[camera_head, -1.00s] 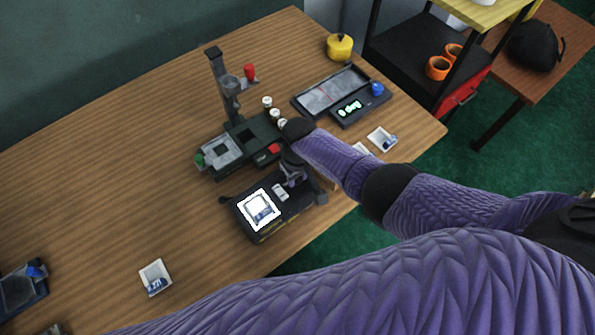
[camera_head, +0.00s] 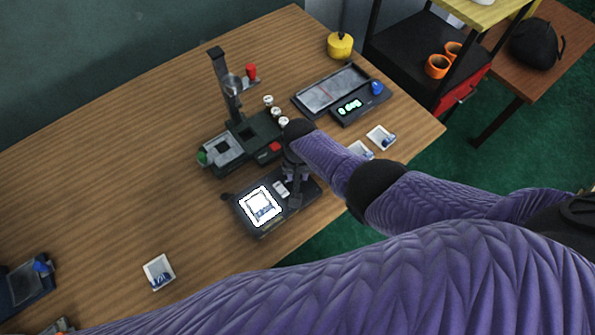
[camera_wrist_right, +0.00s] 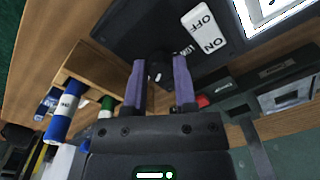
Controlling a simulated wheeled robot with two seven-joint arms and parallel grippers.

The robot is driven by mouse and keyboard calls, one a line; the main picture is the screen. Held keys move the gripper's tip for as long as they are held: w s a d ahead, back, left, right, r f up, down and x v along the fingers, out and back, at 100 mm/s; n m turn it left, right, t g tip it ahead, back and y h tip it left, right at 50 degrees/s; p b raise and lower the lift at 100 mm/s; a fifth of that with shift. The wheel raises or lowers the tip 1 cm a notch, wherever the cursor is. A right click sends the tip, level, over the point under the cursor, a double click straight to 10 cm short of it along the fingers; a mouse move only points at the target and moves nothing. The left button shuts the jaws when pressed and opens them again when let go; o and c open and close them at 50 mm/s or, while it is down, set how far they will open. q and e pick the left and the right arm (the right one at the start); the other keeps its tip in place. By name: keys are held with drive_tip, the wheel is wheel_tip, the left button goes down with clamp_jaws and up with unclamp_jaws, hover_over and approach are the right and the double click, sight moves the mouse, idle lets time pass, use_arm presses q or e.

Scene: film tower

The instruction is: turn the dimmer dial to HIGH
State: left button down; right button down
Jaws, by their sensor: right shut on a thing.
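The dark light box (camera_head: 240,213) lies near the table's front edge, its square panel (camera_head: 273,213) lit bright white. Its white rocker switch (camera_head: 281,189) sits beside the panel. In the right wrist view the switch (camera_wrist_right: 209,38) reads ON and OFF. My right gripper (camera_head: 296,196) is over the box's right part. In the right wrist view my right gripper (camera_wrist_right: 159,76) has its two purple fingers shut on the small black dimmer dial (camera_wrist_right: 157,71). A label beside the dial is partly hidden by a finger. My left gripper is not in view.
A scale (camera_head: 347,106) and small white trays (camera_head: 380,138) lie to the right. Another tray (camera_head: 159,272) lies at the front left. The table's left middle is clear.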

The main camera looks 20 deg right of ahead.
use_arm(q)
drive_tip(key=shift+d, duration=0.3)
use_arm(e)
drive_tip(key=shift+w, duration=0.1)
drive_tip(key=shift+c, duration=2)
unclamp_jaws()
drive_tip(key=shift+r, duration=0.15)
use_arm(q)
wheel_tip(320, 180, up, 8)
drive_tip(key=p, duration=0.7)
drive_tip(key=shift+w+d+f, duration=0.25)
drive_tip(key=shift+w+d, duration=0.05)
use_arm(e)
wheel_tip(320, 180, up, 10)
drive_tip(key=shift+d, duration=0.15)
